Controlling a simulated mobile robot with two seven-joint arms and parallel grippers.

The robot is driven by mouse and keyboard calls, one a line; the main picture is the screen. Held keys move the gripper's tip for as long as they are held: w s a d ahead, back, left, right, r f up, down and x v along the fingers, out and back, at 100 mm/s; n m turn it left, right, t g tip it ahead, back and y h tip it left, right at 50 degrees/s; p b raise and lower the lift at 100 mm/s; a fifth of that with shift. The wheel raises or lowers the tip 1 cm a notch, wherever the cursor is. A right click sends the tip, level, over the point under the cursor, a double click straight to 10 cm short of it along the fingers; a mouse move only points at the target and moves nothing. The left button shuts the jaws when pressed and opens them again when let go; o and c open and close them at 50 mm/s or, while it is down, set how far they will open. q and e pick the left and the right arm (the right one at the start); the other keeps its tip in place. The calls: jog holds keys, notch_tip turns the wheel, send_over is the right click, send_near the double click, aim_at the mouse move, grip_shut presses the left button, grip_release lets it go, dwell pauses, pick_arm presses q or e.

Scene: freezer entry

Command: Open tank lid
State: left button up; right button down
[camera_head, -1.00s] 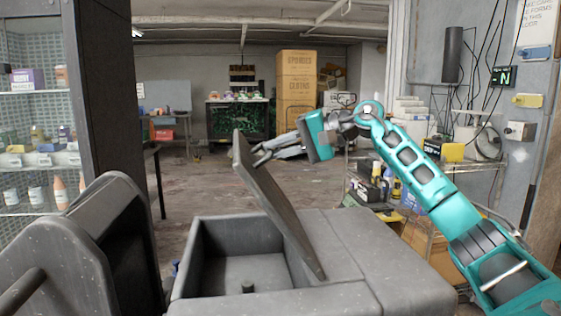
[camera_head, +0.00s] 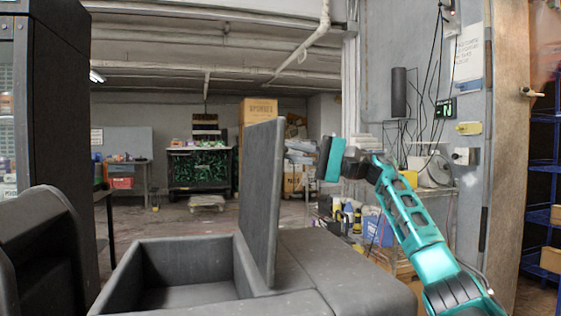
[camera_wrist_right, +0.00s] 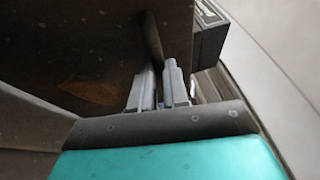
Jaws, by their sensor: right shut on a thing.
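The dark grey tank (camera_head: 340,268) stands in front of me in the head view, its compartment open at the left. Its lid (camera_head: 262,195) is a flat grey panel, raised and nearly upright along the compartment's right side. My right gripper (camera_head: 290,152) reaches in from the right and is shut on the lid near its upper part; the lid hides the fingertips. In the right wrist view, the two grey fingers (camera_wrist_right: 161,84) are at the edge of the dark lid panel (camera_wrist_right: 75,45). My left gripper is not in view.
A dark curved-backed piece (camera_head: 42,245) stands close at the left, before a dark cabinet (camera_head: 55,100). A cart with bottles (camera_head: 345,215) is behind my right arm. Blue shelves (camera_head: 543,175) are at far right. Open floor lies beyond the tank.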

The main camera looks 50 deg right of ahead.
jog(key=shift+s+d+f, duration=0.25)
jog(key=shift+d+f, duration=0.1)
jog(key=shift+d, duration=0.15)
jog(key=shift+f, duration=0.1)
jog(key=c, duration=1.1)
grip_release()
jog(key=shift+a, duration=0.1)
jog(key=b+v, duration=0.1)
jog(key=v, duration=0.5)
jog(key=b+v, duration=0.1)
jog(key=v, duration=0.6)
jog(key=shift+w+r+b, duration=0.1)
jog(key=shift+r+b, duration=0.1)
jog(key=shift+b, duration=0.1)
